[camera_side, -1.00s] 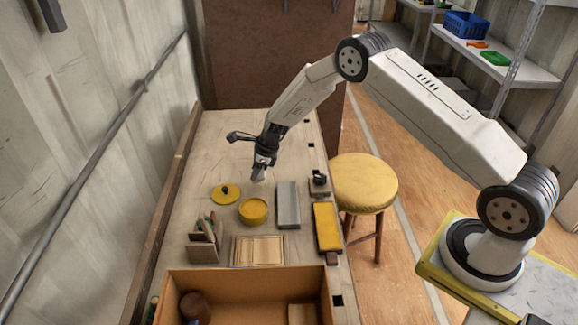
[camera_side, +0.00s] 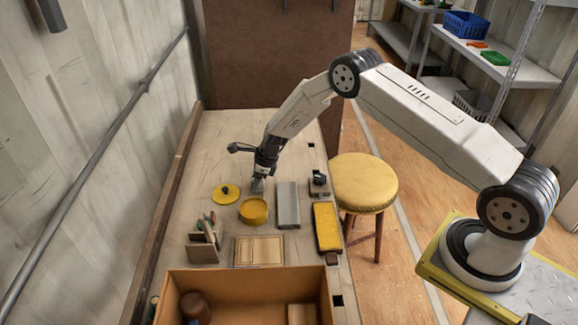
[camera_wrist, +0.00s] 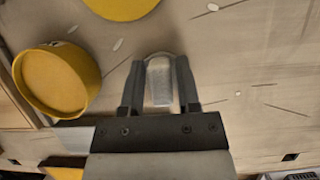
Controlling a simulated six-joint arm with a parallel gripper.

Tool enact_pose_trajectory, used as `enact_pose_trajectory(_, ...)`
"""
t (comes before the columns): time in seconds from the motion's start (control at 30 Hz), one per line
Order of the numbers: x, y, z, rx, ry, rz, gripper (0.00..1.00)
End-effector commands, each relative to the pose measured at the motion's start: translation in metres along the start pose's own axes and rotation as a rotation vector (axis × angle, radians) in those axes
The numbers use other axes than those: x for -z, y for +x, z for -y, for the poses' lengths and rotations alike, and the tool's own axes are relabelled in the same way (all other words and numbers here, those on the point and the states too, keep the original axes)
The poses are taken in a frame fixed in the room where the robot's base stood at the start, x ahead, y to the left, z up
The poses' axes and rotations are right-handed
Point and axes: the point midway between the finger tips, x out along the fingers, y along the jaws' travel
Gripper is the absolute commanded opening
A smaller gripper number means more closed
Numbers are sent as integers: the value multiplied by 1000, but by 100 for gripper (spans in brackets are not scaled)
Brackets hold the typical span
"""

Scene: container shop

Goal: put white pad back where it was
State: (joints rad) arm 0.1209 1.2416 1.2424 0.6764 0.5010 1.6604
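The white pad (camera_wrist: 161,80) is a pale, grey-white piece with a rounded far end. It sits between the two fingers of my gripper (camera_wrist: 160,85) in the wrist view, and the fingers close on its sides. In the side view, my gripper (camera_side: 260,176) points down low over the table, and the pad (camera_side: 257,186) shows as a small pale patch under it. It is behind the yellow round tin (camera_side: 253,211). Whether the pad touches the table cannot be told.
A yellow lid (camera_side: 226,194) lies left of the tin; a grey block (camera_side: 288,206) lies right. A yellow-topped block (camera_side: 327,228), wooden board (camera_side: 260,252), tool holder (camera_side: 203,247) and open box (camera_side: 245,277) are nearer. The table behind my gripper is clear.

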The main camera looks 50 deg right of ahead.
Motion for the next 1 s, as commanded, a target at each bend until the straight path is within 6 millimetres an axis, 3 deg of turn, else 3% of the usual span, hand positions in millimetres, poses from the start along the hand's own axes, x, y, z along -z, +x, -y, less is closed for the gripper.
enact_pose_trajectory(0.07, 0, 0, 0, 0, 0, 0, 64)
enact_pose_trajectory(0.57, -2, -5, 0, 0, 1, 0, 64)
enact_pose_trajectory(1.0, -2, -48, 1, 2, -1, 1, 64)
